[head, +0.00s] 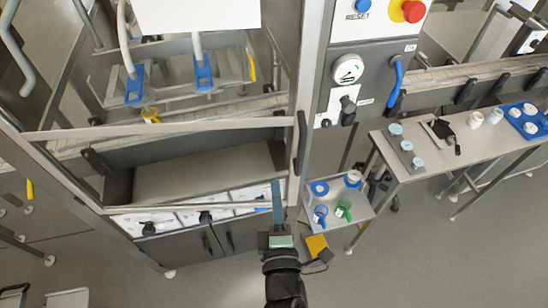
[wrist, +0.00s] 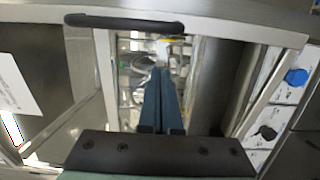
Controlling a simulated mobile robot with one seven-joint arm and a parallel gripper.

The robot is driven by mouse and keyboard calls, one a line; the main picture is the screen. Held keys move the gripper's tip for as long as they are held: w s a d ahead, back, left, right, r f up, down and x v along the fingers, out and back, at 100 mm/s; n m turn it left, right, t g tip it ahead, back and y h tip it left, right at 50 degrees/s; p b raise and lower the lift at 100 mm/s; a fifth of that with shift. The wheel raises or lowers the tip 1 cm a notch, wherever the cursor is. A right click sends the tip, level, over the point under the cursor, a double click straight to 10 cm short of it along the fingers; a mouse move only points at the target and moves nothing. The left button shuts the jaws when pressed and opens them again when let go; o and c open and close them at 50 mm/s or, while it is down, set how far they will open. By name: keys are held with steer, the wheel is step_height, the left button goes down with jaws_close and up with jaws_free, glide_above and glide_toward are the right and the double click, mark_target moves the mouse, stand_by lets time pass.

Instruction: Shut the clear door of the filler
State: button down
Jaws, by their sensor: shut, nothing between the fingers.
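The filler (head: 190,180) is a large steel-framed machine on the left in the head view. Its clear door has a pale metal frame (head: 160,131), and a black upright handle (head: 301,142) is at its right side. I cannot tell how far the door stands open, as its clear panel hardly shows. The handle also shows at the top left of the wrist view (wrist: 125,20). My gripper (head: 276,186) is shut and empty, below and left of the handle in the head view. Its blue fingers (wrist: 161,72) point towards the filler's frame in the wrist view; contact cannot be told.
A control panel with a red stop button (head: 413,11) stands right of the door. A low cart (head: 352,212) with blue and green items is close to my gripper's right. A long table (head: 440,165) holds jars and a blue tray (head: 524,119). Grey floor is clear at lower right.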

mark_target(273, 153)
steer(key=w, duration=0.2)
steer(key=w+p, duration=0.1)
steer(key=w, duration=0.1)
steer(key=w+p, duration=0.1)
steer(key=w, duration=0.1)
steer(key=shift+w+a+r, duration=0.15)
steer(key=shift+a, duration=0.25)
steer(key=shift+w+a, duration=0.1)
steer(key=shift+w, duration=0.55)
steer(key=shift+w, duration=0.1)
